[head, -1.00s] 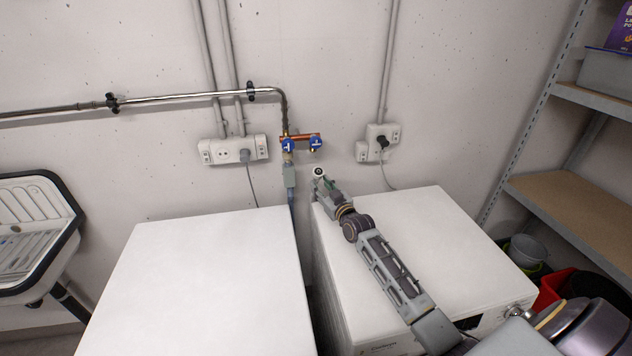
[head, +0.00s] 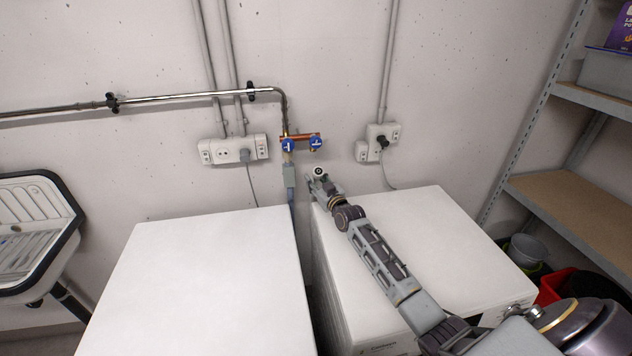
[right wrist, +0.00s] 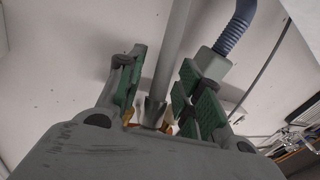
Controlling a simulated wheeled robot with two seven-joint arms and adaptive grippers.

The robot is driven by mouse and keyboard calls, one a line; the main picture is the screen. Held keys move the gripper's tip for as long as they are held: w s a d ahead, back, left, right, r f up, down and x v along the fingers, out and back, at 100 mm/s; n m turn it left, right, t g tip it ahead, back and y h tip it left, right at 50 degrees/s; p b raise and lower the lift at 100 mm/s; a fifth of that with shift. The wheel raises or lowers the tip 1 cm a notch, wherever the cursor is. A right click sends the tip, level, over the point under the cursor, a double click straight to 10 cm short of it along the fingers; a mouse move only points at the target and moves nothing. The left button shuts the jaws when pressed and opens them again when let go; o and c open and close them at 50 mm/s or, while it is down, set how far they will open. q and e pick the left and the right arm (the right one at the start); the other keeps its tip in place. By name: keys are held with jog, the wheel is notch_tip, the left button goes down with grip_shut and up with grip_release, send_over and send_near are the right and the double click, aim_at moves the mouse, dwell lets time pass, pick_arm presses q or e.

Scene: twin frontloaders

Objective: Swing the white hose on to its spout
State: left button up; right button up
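The white hose shows in the head view as a round white end with a dark centre (head: 319,171), below the taps and behind the right machine. The right blue tap (head: 316,144) has its spout (head: 313,151) above and slightly left of that end, apart from it. My right gripper (head: 316,184) is just below the hose end. In the right wrist view, a pale tube (right wrist: 172,50), seemingly this hose, runs between the green-padded fingers (right wrist: 158,95). The fingers stand apart; contact with the tube is unclear. My left gripper is out of view.
The left blue tap (head: 288,146) carries a grey hose with a box (head: 290,177); its blue-grey corrugated part (right wrist: 236,28) passes close to my right finger. Two white machines (head: 205,270) (head: 440,240) stand below. Wall sockets (head: 233,150) (head: 378,141) flank the taps.

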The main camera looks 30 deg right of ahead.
jog(key=shift+c, duration=0.3)
grip_shut()
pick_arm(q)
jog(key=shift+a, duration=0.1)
